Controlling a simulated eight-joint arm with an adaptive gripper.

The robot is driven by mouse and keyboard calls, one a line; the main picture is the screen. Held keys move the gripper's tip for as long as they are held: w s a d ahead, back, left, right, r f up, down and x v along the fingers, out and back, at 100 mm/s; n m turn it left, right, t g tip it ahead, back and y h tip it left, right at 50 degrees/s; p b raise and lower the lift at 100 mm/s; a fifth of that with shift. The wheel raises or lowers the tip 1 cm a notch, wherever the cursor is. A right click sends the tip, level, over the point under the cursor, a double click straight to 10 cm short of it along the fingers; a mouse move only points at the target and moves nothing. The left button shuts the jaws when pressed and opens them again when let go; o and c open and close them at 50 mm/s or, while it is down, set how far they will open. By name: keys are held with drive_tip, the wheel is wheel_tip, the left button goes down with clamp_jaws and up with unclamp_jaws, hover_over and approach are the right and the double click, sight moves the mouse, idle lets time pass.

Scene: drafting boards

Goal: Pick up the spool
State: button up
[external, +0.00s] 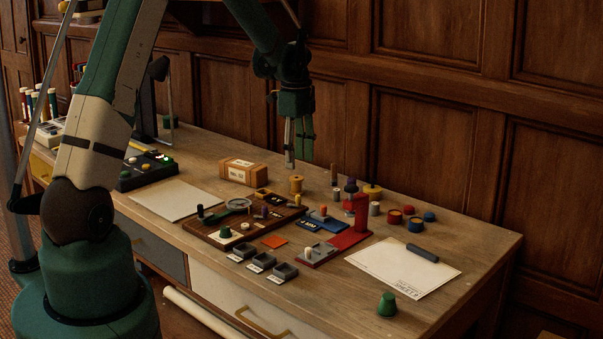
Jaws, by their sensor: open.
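A tan wooden spool (296,185) stands upright on the desk, behind the brown board and right of the cardboard box. My gripper (292,162) points down just above the spool in the picture, with its fingertips near the spool's top. Its jaws are open and no object shows between them. I cannot tell the exact gap, or whether the fingers are directly over the spool.
A cardboard box (241,171) stands left of the spool. A brown board (205,229) with small parts lies in front. Pegs and a yellow-topped round piece (372,192) stand to the right, near a red stand (357,211). Wood panelling rises behind the desk (455,222).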

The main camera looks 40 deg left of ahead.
sight(297, 178)
drive_tip(key=shift+w+a+f+m, duration=0.15)
drive_tip(key=shift+w+a+f, duration=0.15)
drive_tip(key=shift+f, duration=0.25)
drive_tip(key=shift+w+a+f+m, duration=0.15)
drive_tip(key=shift+a+f, duration=0.1)
drive_tip(key=shift+f, duration=0.25)
drive_tip(key=shift+f, duration=1.3)
drive_tip(key=shift+w+a+f+b, duration=0.1)
drive_tip(key=shift+f+b, duration=0.4)
drive_tip(key=shift+f, duration=2.1)
drive_tip(key=c, duration=1.1)
